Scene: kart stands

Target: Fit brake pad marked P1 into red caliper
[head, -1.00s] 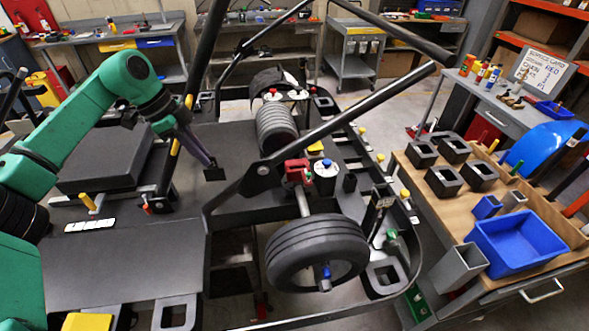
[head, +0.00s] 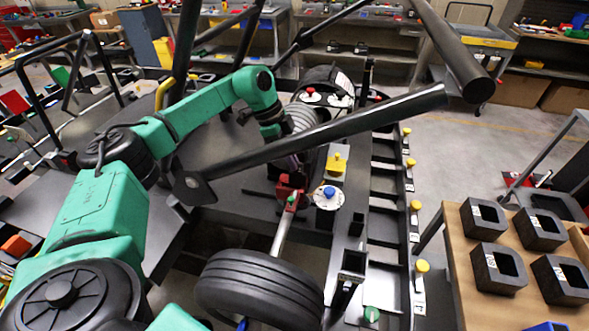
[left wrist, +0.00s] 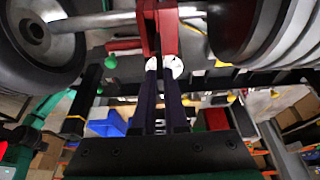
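The red caliper (head: 290,186) sits on the kart's axle, behind the near tyre, in the head view. In the left wrist view the caliper (left wrist: 158,28) shows as two red arms with a narrow slot between them. My left gripper (left wrist: 163,72) points at this slot, its two dark fingers side by side with a small gap and their tips at the caliper's lower end. In the head view a black frame bar partly hides this gripper (head: 292,160). I cannot make out the brake pad P1 or its mark, nor whether the fingers hold it. My right gripper is not in view.
A thick black frame bar (head: 330,130) crosses close to my left arm. A white-topped canister with a blue knob (head: 329,195) stands right of the caliper. A wooden bench (head: 455,270) with black blocks stands at right.

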